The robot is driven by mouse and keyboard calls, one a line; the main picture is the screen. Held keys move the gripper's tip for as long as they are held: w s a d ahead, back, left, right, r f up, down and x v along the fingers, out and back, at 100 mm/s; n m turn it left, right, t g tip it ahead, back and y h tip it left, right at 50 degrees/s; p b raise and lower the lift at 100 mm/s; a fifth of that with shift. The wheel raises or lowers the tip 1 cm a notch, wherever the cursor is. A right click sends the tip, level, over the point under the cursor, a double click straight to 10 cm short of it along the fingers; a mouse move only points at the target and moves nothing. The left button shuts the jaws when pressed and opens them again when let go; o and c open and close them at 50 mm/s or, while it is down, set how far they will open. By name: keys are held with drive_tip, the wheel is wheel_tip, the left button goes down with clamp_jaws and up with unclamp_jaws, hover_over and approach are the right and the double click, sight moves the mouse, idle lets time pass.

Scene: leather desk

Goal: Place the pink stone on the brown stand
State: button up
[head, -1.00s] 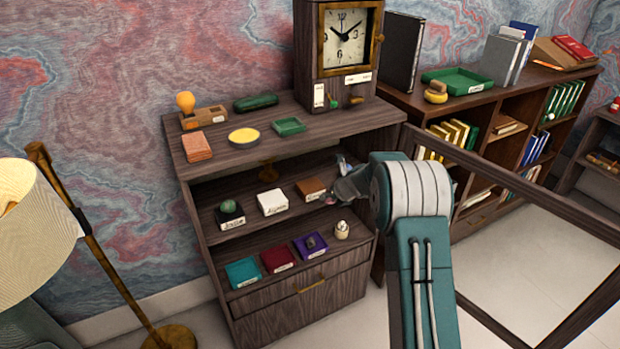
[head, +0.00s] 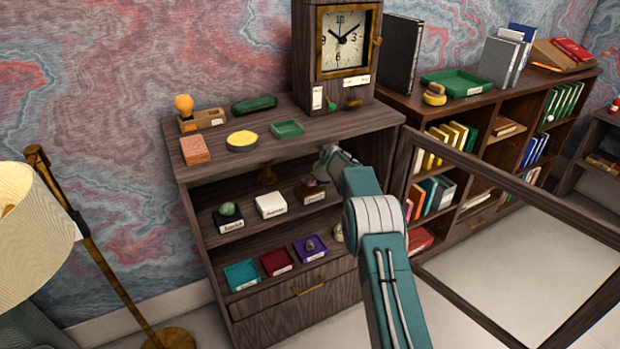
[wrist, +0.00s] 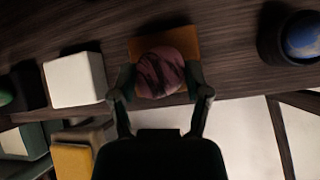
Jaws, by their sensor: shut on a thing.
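In the wrist view the pink stone (wrist: 160,73), with dark streaks, is between the two fingers of my gripper (wrist: 160,80), which is shut on it. The brown stand (wrist: 145,46) shows behind the stone, which covers much of its top. I cannot tell whether the stone touches the stand. In the head view the brown stand (head: 305,198) is at the right of the middle shelf, and my gripper (head: 317,178) is over it, small and partly hidden by my arm.
A white stand (head: 270,205) is left of the brown one; a black stand (head: 229,224) with a green stone (head: 227,209) is further left. A dark holder with a blue ball (wrist: 302,38) is to the right in the wrist view. The cabinet top (head: 330,122) is above my gripper.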

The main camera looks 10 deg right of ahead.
drive_tip(key=shift+w+a, duration=0.2)
drive_tip(key=shift+w, duration=0.5)
drive_tip(key=shift+f, duration=0.1)
drive_tip(key=shift+a, duration=0.1)
drive_tip(key=shift+f, duration=0.15)
drive_tip(key=shift+f, duration=0.35)
drive_tip(key=shift+f, duration=0.1)
drive_tip(key=o, duration=1.3)
